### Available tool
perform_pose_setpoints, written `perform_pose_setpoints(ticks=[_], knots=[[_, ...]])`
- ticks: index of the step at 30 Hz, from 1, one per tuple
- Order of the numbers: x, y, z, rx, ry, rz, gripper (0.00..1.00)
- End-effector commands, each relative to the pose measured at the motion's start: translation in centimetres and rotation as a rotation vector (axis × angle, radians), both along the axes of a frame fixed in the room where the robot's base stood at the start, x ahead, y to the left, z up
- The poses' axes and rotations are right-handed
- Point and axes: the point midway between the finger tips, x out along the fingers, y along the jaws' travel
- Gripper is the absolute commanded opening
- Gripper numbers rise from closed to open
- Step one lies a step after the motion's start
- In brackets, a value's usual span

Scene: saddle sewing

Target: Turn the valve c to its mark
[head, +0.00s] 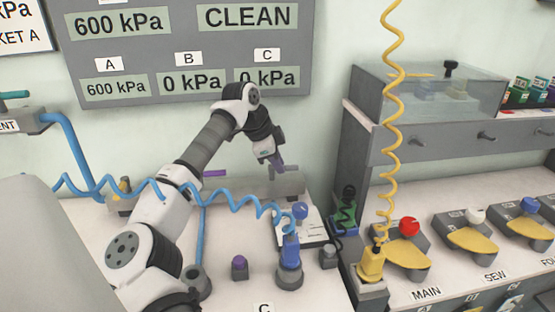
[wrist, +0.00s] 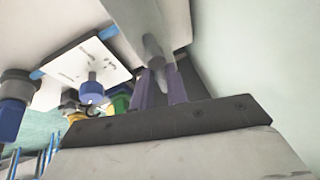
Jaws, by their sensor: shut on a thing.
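My gripper (head: 277,166) points down at the grey valve block (head: 289,184) at the back right of the bench, below the C readout; I take this block to be valve c. In the wrist view my two purple fingers (wrist: 161,86) close around a narrow grey part (wrist: 154,48), which looks like the valve's handle. The fingers cover part of it. I cannot make out the valve's mark or the handle's exact angle in either view.
The panel (head: 186,50) reads 600 kPa at A and 0 kPa at B and C. A purple lever (head: 214,173) lies to the left. A coiled blue hose (head: 233,206) crosses before my arm to a blue-topped fitting (head: 289,255). A yellow coil (head: 391,120) hangs right.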

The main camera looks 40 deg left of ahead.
Motion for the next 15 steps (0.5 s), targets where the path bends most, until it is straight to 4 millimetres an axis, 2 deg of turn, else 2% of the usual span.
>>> perform_pose_setpoints(ticks=[15], knots=[[-0.54,-0.11,0.37,-0.002,0.002,-0.380,0.00]])
